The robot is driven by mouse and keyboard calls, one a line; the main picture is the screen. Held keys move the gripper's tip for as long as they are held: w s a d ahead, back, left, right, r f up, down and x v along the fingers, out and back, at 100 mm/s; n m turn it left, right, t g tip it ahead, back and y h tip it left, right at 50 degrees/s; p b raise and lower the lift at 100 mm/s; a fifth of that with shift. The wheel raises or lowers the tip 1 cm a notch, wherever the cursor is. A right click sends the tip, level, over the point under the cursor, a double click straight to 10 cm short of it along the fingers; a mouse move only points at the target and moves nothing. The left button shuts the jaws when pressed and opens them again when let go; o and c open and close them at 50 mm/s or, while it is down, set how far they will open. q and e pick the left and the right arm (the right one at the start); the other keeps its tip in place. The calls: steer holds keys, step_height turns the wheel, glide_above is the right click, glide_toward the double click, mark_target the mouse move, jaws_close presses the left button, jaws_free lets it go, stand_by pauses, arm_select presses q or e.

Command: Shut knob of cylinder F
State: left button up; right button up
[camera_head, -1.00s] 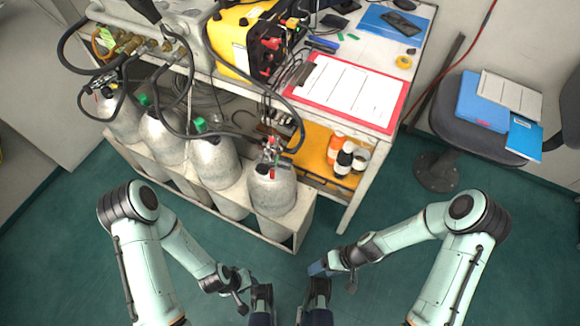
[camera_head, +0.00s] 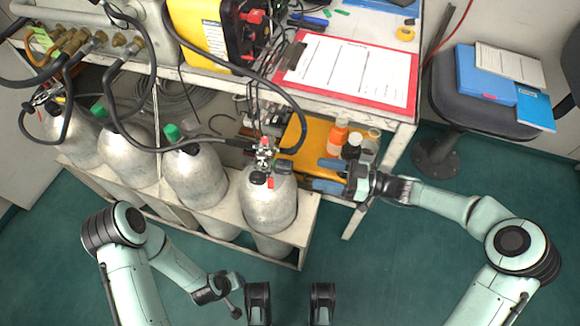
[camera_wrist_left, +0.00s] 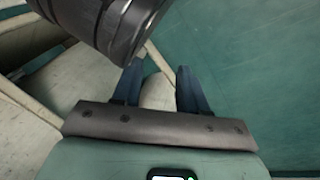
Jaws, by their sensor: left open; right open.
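Several grey cylinders stand in a row in a rack. I cannot read a letter F on any of them. The rightmost cylinder (camera_head: 268,205) has a metal valve (camera_head: 264,155) on top, with a dark knob (camera_head: 283,168) on its right side and a red tag below. My right gripper (camera_head: 326,175) is open, its blue fingers pointing left just right of that knob; nothing shows between them. My left arm is low at the left, its fingers not clear in the head view. In the left wrist view the left gripper (camera_wrist_left: 160,88) is open, with a pale surface beyond it.
A hose (camera_head: 290,100) arches over the rightmost valve. Bottles (camera_head: 340,133) stand on a shelf just behind the right gripper. The bench with a red clipboard (camera_head: 411,85) is above. The rack's front rail (camera_head: 280,262) borders open green floor. A chair (camera_head: 440,112) stands at right.

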mark_target(290, 168)
arm_select(q)
steer(key=shift+g, duration=0.7)
steer(key=s+f, duration=0.1)
steer(key=s+f+b, duration=0.1)
steer(key=s+f, duration=0.1)
steer(key=shift+s+a, duration=0.25)
arm_select(e)
steer(key=x, duration=0.9)
steer(key=shift+a+f, duration=0.1)
steer(key=shift+a, duration=0.2)
steer(key=c, duration=1.1)
